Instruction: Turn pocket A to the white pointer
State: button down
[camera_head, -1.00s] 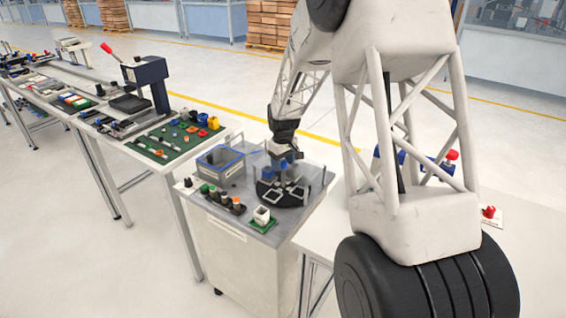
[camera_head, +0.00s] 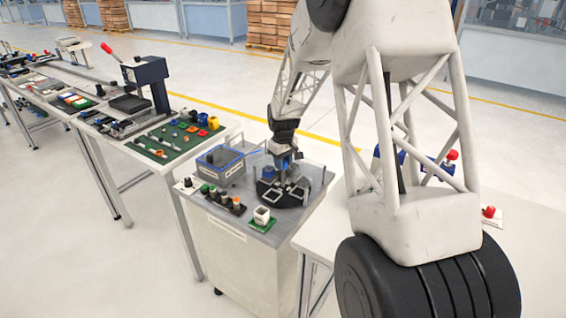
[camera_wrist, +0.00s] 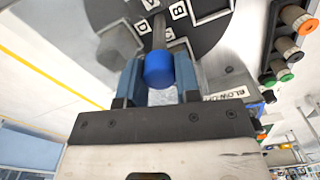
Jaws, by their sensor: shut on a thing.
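A round black turntable (camera_head: 267,195) with pale square pocket frames stands on the grey cabinet top. In the wrist view the black disc (camera_wrist: 105,12) fills the top, with lettered white labels; one reads B (camera_wrist: 178,10), and I cannot surely make out pocket A. A blue knob (camera_wrist: 159,70) sits at the end of a grey bar (camera_wrist: 159,32) over the disc. My gripper (camera_wrist: 160,84) is shut on the blue knob, one finger on each side. In the head view my gripper (camera_head: 284,172) is over the disc, pointing down. I cannot make out the white pointer.
A grey-blue bin (camera_head: 222,168) stands left of the turntable. A row of coloured buttons (camera_head: 222,199) lies along the front left, also at the upper right in the wrist view (camera_wrist: 290,35). A white cup (camera_head: 262,214) on a green plate stands in front of the disc.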

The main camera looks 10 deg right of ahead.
jog(key=shift+m, duration=2.2)
jog(key=shift+d+m, duration=0.1)
jog(key=shift+m, duration=6.2)
jog(key=shift+d+r+m, duration=0.1)
jog(key=shift+m, duration=0.3)
jog(key=c, duration=0.8)
grip_release()
